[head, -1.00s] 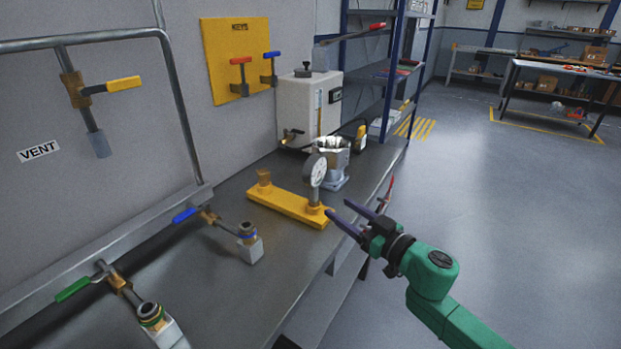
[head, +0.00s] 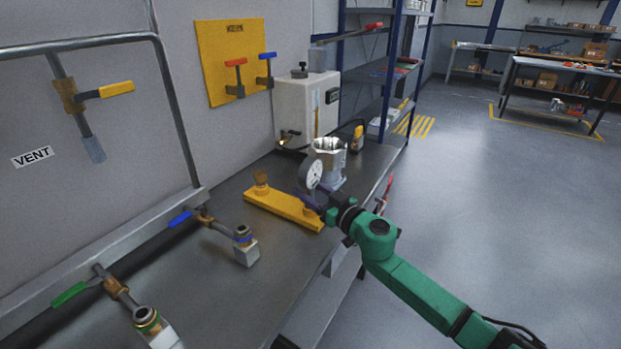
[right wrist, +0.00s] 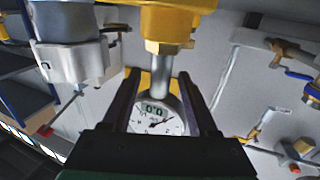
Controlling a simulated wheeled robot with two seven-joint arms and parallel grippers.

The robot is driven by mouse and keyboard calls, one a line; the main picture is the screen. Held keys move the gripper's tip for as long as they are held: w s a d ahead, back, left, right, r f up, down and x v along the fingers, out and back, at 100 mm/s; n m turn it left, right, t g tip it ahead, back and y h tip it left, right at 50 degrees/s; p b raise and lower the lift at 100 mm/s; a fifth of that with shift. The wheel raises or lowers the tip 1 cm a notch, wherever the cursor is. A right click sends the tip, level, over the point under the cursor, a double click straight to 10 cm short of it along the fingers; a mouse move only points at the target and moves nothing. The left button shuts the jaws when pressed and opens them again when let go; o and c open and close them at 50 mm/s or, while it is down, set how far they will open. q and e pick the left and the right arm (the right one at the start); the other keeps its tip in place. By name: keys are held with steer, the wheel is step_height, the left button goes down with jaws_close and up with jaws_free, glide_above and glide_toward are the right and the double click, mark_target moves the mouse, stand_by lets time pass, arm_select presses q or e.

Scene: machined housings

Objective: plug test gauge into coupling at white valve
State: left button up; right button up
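The test gauge (head: 314,172) has a round white dial and stands upright at the near right end of a yellow stand (head: 280,207). My right gripper (head: 316,198) is at the gauge. In the right wrist view the gauge dial (right wrist: 158,118) and its metal stem lie between the two open fingers (right wrist: 162,95), with a gap visible on both sides. Two pipe couplings show in the head view: one with a blue ring (head: 243,236) by a blue-handled valve, one with a green ring (head: 146,320) by a green-handled valve. No white handle is visible. My left gripper is out of view.
A shiny metal housing (head: 328,165) stands just behind the gauge. A white box (head: 305,105) is against the wall. A yellow-handled valve (head: 115,89) hangs near the VENT label. The bench (head: 215,285) is clear between the stand and the couplings.

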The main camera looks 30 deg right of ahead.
jaws_close()
steer(key=shift+r, duration=0.1)
